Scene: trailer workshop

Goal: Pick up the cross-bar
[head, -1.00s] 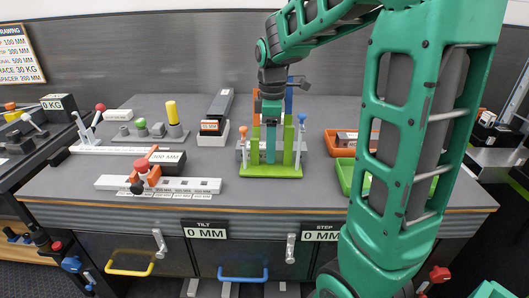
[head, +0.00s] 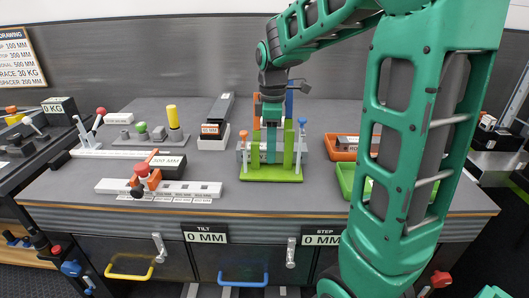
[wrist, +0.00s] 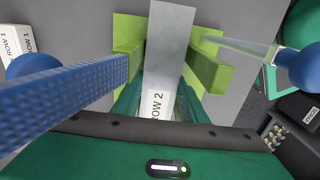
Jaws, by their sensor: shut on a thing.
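The cross-bar, which I take to be the grey bar (wrist: 168,48) marked ROW 2, lies between my teal fingers and between two lime-green posts in the wrist view. In the head view my gripper (head: 271,150) points down into the lime-green stand (head: 270,175) on the bench, and is shut on the bar. Fingers and posts hide most of the bar there. I cannot tell whether the bar rests on the stand or is slightly raised.
Levers with orange (head: 243,132) and blue (head: 302,121) knobs flank the stand. A blue textured post (wrist: 70,95) stands close in the wrist view. A green tray (head: 345,182) and an orange tray (head: 333,150) are to the right. A white rail (head: 195,188) lies left.

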